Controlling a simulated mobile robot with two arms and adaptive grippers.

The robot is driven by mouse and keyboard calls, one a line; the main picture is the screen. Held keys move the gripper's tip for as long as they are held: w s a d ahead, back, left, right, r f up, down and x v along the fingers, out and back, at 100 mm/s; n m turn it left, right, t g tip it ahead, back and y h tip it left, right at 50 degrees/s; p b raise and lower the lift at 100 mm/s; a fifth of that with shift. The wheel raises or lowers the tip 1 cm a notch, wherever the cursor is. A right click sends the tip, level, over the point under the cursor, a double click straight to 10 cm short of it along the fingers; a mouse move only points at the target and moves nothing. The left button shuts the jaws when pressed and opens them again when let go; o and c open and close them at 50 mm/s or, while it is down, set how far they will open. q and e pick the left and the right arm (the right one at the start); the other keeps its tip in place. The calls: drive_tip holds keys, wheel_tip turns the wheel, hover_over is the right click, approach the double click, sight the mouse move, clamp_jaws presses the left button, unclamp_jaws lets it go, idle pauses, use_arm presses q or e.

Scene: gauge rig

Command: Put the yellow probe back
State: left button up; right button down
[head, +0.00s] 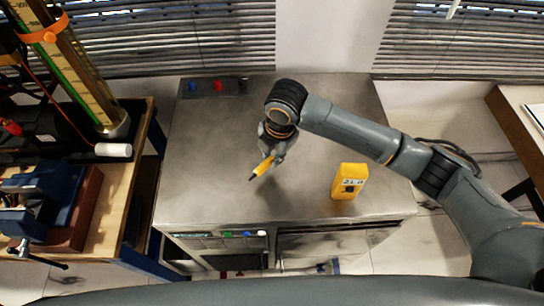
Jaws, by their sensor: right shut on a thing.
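The yellow probe (262,166) is a short yellow stick with a dark tip. My right gripper (271,157) is shut on it and holds it tilted, tip toward the lower left, over the middle of the metal cabinet top (210,140). A yellow meter (348,181) with a small display stands upright on the cabinet top, to the right of the gripper and nearer the front edge. The gripper's fingers are partly hidden by its own wrist. My left gripper is not in view.
Blue and red knobs (218,86) sit at the cabinet's back left. A wooden bench (113,205) at the left carries a blue vise (45,200), a white cylinder (113,150) and a tall gauge column (80,75). Another table (515,115) stands at the right. The cabinet's left half is clear.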

sight(272, 168)
drive_tip(key=shift+w+f, duration=0.5)
drive_tip(key=shift+f, duration=0.1)
drive_tip(key=shift+w+f+p, duration=0.15)
drive_tip(key=shift+f+p, duration=0.55)
drive_tip(key=shift+f, duration=1.1)
drive_tip(key=c, duration=1.2)
unclamp_jaws()
wheel_tip(272, 168, up, 12)
drive_tip(key=s+d+b, duration=0.1)
drive_tip(key=shift+s+d, duration=0.15)
